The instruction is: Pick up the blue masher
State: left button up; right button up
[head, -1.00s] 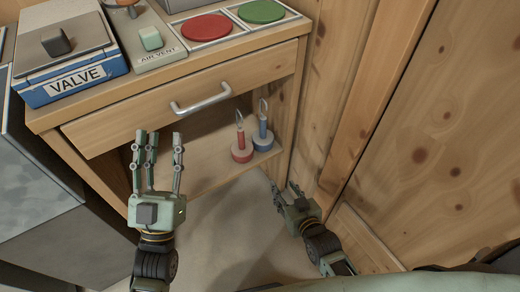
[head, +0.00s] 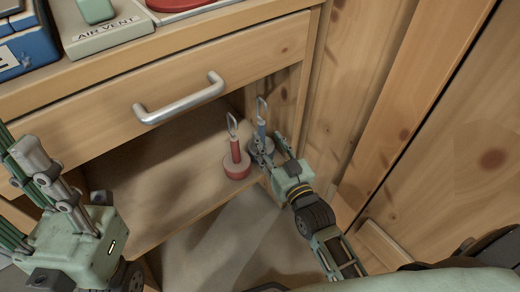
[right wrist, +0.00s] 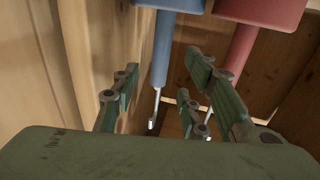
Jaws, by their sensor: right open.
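The blue masher (head: 262,128) stands upright on the open shelf, its wire loop at the top and its round base partly hidden by my right gripper (head: 270,154). The red masher (head: 236,152) stands upright just left of it. My right gripper is open at the blue masher's lower part. My left gripper (head: 30,165) is open and empty at the left.
A wooden drawer with a metal handle (head: 180,100) is above the shelf (head: 185,190). A wooden wall (head: 345,90) rises close on the right. The AIR VENT box (head: 100,30) and a blue box (head: 28,50) are on top of the cabinet.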

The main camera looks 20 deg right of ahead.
aim_at(263, 131)
jog(key=shift+w+a+r+b, duration=0.15)
jog(key=shift+w+b, duration=0.5)
jog(key=shift+w, duration=0.75)
jog(key=shift+w+a+r+b, duration=0.15)
jog(key=shift+w+b, duration=0.45)
jog(key=shift+w, duration=0.75)
jog(key=shift+c, duration=0.4)
grip_shut()
